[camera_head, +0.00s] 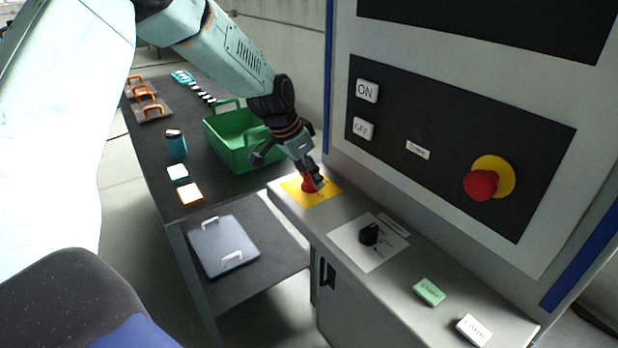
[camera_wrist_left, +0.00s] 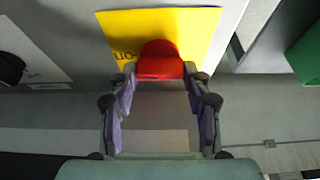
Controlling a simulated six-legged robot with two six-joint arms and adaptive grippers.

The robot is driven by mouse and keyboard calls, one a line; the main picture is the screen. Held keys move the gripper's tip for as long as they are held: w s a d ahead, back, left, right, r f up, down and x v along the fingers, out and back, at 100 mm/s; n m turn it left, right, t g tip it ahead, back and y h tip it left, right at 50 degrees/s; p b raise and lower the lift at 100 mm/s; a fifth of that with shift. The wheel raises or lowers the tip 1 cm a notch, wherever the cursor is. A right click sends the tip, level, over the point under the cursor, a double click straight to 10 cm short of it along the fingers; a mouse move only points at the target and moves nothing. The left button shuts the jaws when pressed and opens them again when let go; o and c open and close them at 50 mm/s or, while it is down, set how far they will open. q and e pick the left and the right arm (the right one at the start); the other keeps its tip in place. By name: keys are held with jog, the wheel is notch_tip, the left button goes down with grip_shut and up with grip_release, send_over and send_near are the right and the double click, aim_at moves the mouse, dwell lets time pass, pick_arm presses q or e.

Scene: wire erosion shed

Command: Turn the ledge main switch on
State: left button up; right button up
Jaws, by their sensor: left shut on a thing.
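The ledge main switch is a red handle (camera_head: 309,184) on a yellow plate (camera_head: 325,194) at the left end of the grey ledge. My left gripper (camera_head: 317,180) is at this handle from above, shut on it. In the left wrist view the red handle (camera_wrist_left: 160,62) sits between the two fingertips of the left gripper (camera_wrist_left: 160,78), over the yellow plate (camera_wrist_left: 200,30). The fingers partly hide the handle in the head view, and I cannot tell which way it is turned. My right gripper is not in view.
A black knob (camera_head: 369,233) on a white plate, a green button block (camera_head: 428,292) and a white one (camera_head: 474,330) are on the ledge. The upright panel carries a red emergency button (camera_head: 481,185). A green bin (camera_head: 225,128) stands on the dark table behind.

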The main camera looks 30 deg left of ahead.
pick_arm(q)
jog(key=shift+w+r, duration=0.15)
jog(key=o, duration=1.2)
jog(key=shift+s, duration=0.2)
jog(key=shift+c, duration=0.2)
jog(key=v, duration=1.1)
jog(key=shift+s+r, duration=0.25)
jog(key=shift+r, duration=0.1)
